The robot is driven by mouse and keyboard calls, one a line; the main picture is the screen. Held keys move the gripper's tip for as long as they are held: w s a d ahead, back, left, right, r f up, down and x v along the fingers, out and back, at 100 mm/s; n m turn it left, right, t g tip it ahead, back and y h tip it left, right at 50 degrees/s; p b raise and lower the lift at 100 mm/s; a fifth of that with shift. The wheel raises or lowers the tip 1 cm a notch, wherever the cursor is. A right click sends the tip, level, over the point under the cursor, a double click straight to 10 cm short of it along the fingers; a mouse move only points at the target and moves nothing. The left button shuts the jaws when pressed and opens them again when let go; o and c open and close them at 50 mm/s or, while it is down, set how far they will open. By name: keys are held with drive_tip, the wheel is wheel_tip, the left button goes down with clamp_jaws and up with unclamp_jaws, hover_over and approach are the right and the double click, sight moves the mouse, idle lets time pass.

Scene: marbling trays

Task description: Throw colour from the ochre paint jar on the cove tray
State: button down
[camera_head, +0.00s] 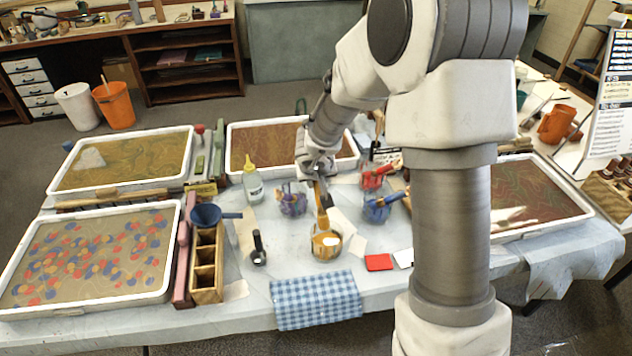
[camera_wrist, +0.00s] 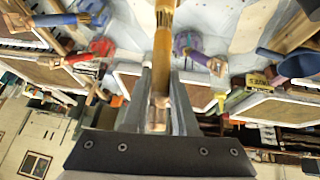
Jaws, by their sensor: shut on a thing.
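The ochre paint jar (camera_head: 326,246) stands on the table in front of my gripper, a white patch showing inside its mouth. My gripper (camera_head: 318,178) points down and is shut on an ochre-handled brush (camera_head: 322,212). The brush is nearly upright, and its lower end meets the jar's mouth; I cannot tell how deep it sits. In the wrist view the brush (camera_wrist: 163,45) runs between the fingers (camera_wrist: 160,95). Several marbling trays stand around; I cannot tell which is cove. They include an olive one (camera_head: 62,186), a dotted one (camera_head: 172,262) and a brown one (camera_head: 229,140).
Jars with red (camera_head: 372,181), blue (camera_head: 377,212) and purple (camera_head: 291,204) tools stand close by. A checked cloth (camera_head: 316,300) lies in front. Another tray (camera_head: 580,212) is right.

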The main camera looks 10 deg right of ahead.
drive_tip(key=shift+s+d+f+b, duration=0.15)
drive_tip(key=shift+s+f+b, duration=0.1)
drive_tip(key=shift+f+b, duration=0.9)
drive_tip(key=shift+s+d+f+b, duration=0.1)
drive_tip(key=shift+s+f+b, duration=0.1)
drive_tip(key=shift+f+b, duration=0.9)
drive_tip(key=shift+s+d+f+b, duration=0.2)
drive_tip(key=shift+f+b, duration=0.45)
drive_tip(key=shift+f, duration=0.95)
drive_tip(key=shift+w+a+r+p, duration=0.15)
drive_tip(key=shift+w+r+p, duration=0.1)
drive_tip(key=shift+r+p, duration=1.45)
drive_tip(key=shift+w+a+r+p, duration=0.2)
drive_tip(key=shift+r+p, duration=1.05)
drive_tip(key=shift+p, duration=0.85)
drive_tip(key=shift+w+a+r+p, duration=0.15)
drive_tip(key=shift+w+r+p, duration=0.1)
drive_tip(key=shift+r+p, duration=1.45)
drive_tip(key=shift+f, duration=0.25)
wheel_tip(320, 180, up, 4)
drive_tip(key=p, duration=0.5)
